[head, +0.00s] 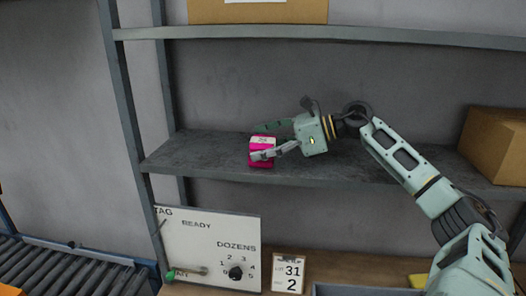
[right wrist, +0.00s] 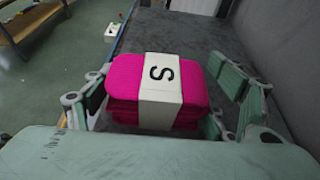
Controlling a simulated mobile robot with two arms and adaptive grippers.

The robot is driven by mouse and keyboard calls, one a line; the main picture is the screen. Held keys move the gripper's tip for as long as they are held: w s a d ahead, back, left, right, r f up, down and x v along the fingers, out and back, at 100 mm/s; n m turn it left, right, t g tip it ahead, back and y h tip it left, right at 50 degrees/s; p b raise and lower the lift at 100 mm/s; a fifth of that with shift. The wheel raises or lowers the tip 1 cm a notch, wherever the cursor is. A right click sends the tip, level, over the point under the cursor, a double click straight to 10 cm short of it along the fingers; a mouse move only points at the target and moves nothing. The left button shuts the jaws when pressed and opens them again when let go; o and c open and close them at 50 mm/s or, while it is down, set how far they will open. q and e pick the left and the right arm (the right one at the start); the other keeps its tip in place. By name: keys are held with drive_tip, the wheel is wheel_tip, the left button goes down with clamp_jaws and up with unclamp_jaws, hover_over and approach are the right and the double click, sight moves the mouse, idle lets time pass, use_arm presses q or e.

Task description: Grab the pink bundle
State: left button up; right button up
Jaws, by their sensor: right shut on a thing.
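The pink bundle (head: 262,160) sits on the middle shelf (head: 215,147) of the rack. In the right wrist view the bundle (right wrist: 122,76) is a folded pink stack with a white band marked "S" around it. My right gripper (head: 270,142) reaches in from the right, with its fingers on either side of the bundle. In the right wrist view the gripper (right wrist: 160,112) is shut on the bundle. The bundle's underside is hidden, so I cannot tell whether it touches the shelf. My left gripper is not in view.
A cardboard box (head: 497,145) stands at the shelf's right end, and another box (head: 258,12) is on the upper shelf (head: 340,36). Below are a white panel (head: 208,240) with a dial, a card (head: 289,272) and a roller conveyor (head: 75,270) at left. The shelf left of the bundle is clear.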

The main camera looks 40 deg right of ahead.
sight(263, 140)
drive_tip(key=shift+r, duration=0.1)
drive_tip(key=shift+r, duration=0.4)
wheel_tip(263, 140, up, 8)
drive_tip(key=shift+f+p, duration=0.2)
drive_tip(key=shift+p, duration=0.65)
drive_tip(key=shift+r+p, duration=0.3)
drive_tip(key=shift+r, duration=0.4)
